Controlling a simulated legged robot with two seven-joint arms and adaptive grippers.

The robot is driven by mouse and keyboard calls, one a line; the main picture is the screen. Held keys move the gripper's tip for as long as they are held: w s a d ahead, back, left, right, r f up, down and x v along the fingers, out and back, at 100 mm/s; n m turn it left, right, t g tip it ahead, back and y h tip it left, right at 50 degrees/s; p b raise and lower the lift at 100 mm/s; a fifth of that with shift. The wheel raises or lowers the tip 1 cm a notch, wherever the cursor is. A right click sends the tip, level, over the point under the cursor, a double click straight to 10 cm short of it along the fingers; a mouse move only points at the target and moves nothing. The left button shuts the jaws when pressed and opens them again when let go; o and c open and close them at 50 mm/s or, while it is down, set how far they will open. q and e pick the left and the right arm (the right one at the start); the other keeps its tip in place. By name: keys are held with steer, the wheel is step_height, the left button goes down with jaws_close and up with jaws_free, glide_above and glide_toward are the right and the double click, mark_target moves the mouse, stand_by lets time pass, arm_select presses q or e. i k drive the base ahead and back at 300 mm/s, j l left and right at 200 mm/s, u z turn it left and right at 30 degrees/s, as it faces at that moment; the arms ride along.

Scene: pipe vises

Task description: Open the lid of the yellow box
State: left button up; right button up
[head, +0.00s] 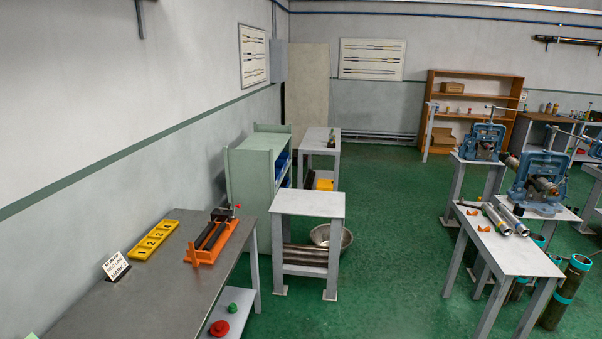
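A flat yellow case (154,240) with several dark markings in a row lies on the grey workbench (135,300) at the left, near the wall. A smaller yellow box-like thing (324,185) sits on the lower shelf of a far table (319,140), partly hidden by the near small table. I cannot tell which of the two is the yellow box, nor make out a lid on either. Neither of my grippers is in view.
An orange stand (213,240) with dark bars is on the workbench, with a white sign (116,267) to its left. A small table (307,204) and green cabinet (258,180) stand ahead. Vise tables (515,251) stand right.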

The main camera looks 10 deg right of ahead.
mark_target(322, 183)
steer(key=i+l+z, duration=0.3)
steer(key=i, duration=0.35)
steer(key=i+l+z, duration=0.35)
steer(key=i, duration=0.3)
steer(key=i+z, duration=0.3)
steer(key=i, duration=2.6)
